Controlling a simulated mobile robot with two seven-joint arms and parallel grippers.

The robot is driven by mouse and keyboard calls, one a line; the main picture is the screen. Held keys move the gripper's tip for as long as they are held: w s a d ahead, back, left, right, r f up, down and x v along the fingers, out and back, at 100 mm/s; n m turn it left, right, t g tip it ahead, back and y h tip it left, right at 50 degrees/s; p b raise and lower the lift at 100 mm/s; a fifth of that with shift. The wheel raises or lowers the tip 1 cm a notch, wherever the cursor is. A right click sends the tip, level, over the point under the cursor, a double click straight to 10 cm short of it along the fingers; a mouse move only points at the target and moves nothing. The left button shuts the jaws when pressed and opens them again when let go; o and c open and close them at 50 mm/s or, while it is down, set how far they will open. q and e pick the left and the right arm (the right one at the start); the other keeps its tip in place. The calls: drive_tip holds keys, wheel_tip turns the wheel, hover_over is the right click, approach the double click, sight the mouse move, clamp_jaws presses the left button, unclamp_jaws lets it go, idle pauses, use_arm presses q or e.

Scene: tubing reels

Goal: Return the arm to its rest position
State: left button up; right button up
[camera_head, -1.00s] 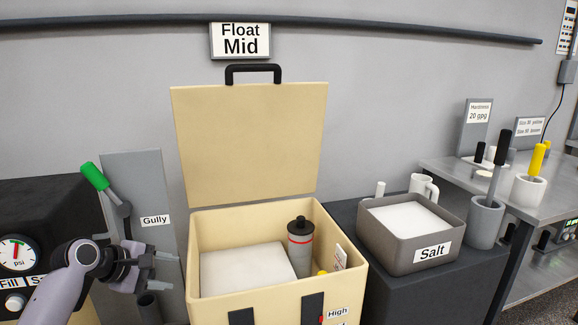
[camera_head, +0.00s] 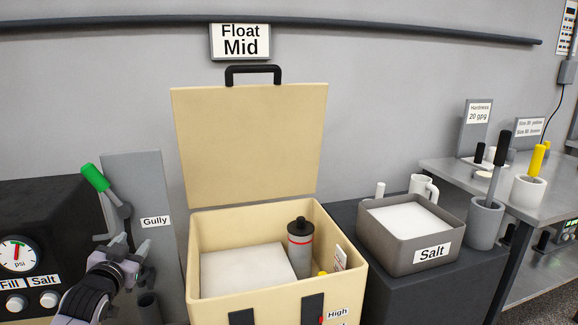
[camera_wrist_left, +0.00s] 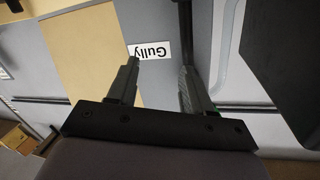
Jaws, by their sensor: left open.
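My left gripper (camera_head: 133,246) is at the lower left of the head view, in front of the grey Gully panel (camera_head: 152,185). Its two fingers are apart with nothing between them. In the left wrist view the gripper (camera_wrist_left: 158,80) also shows open and empty, with the Gully label (camera_wrist_left: 149,51) upside down beyond the fingertips. The fingers seem clear of the panel and of the green-handled lever (camera_head: 96,178), though the exact gap cannot be told. My right gripper is not in view.
An open cream tank (camera_head: 235,306) with its lid (camera_head: 250,145) raised stands right of my left gripper. A dark box with a psi gauge (camera_head: 17,255) is to the left. A grey Salt bin (camera_head: 415,260) and a metal bench (camera_head: 460,178) are farther right.

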use_arm(q)
drive_tip(key=s+d+f+g+h, duration=0.1)
drive_tip(key=s+d+f+g, duration=0.1)
drive_tip(key=s+d+f, duration=0.55)
drive_tip(key=s+d+f+g+h, duration=0.1)
drive_tip(key=s+d+f+g, duration=0.1)
drive_tip(key=s+f, duration=0.9)
drive_tip(key=s+d+f+g, duration=0.1)
drive_tip(key=s+d+f, duration=0.2)
drive_tip(key=s, duration=0.6)
drive_tip(key=s+d+f+g+h, duration=0.1)
drive_tip(key=s+d+f, duration=0.2)
drive_tip(key=s, duration=0.5)
drive_tip(key=shift+s+f+n+g, duration=0.3)
drive_tip(key=shift+s+f+g, duration=0.1)
drive_tip(key=shift+f, duration=0.2)
drive_tip(key=shift+w+a, duration=0.1)
drive_tip(key=shift+a, duration=0.1)
